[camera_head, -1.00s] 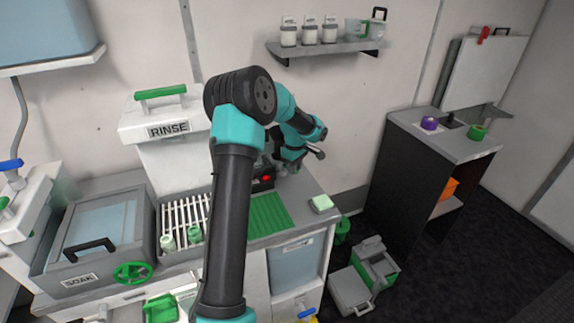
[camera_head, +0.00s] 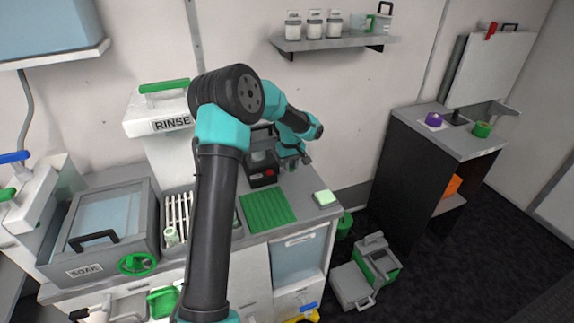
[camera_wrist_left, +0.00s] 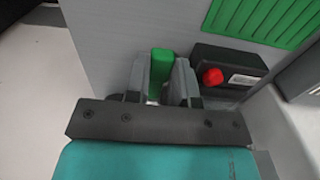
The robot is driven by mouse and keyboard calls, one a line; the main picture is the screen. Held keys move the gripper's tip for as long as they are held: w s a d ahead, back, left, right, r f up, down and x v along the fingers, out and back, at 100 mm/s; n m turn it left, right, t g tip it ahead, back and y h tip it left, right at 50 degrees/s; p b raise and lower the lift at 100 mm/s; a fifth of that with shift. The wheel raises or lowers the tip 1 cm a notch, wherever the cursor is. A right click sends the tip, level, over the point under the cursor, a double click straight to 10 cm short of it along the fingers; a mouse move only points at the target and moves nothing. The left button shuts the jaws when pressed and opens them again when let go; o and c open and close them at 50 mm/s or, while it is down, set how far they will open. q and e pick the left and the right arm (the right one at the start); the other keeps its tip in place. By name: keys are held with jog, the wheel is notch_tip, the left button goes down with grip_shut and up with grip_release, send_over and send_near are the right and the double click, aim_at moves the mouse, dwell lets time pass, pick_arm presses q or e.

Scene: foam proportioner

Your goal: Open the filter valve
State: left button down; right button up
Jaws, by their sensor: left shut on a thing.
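My left gripper (camera_head: 294,164) is at the back of the counter, behind the green ribbed mat and to the right of a black box with a red knob. In the left wrist view its two grey fingers (camera_wrist_left: 162,80) are closed on a green block-shaped piece (camera_wrist_left: 161,62). I cannot tell from the frames whether this piece is the filter valve's handle. In the head view the gripped piece is too small to make out. The right gripper is not in view.
The black box (camera_head: 263,168) stands close beside the gripper. The RINSE tank (camera_head: 165,110) and SOAK basin (camera_head: 103,220) are to the left. A shelf (camera_head: 335,43) hangs above.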

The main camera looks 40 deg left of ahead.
aim_at(291, 166)
pick_arm(q)
jog(key=c, duration=1)
grip_release()
jog(key=shift+o, duration=0.2)
notch_tip(291, 166, up, 17)
jog(key=shift+r, duration=0.2)
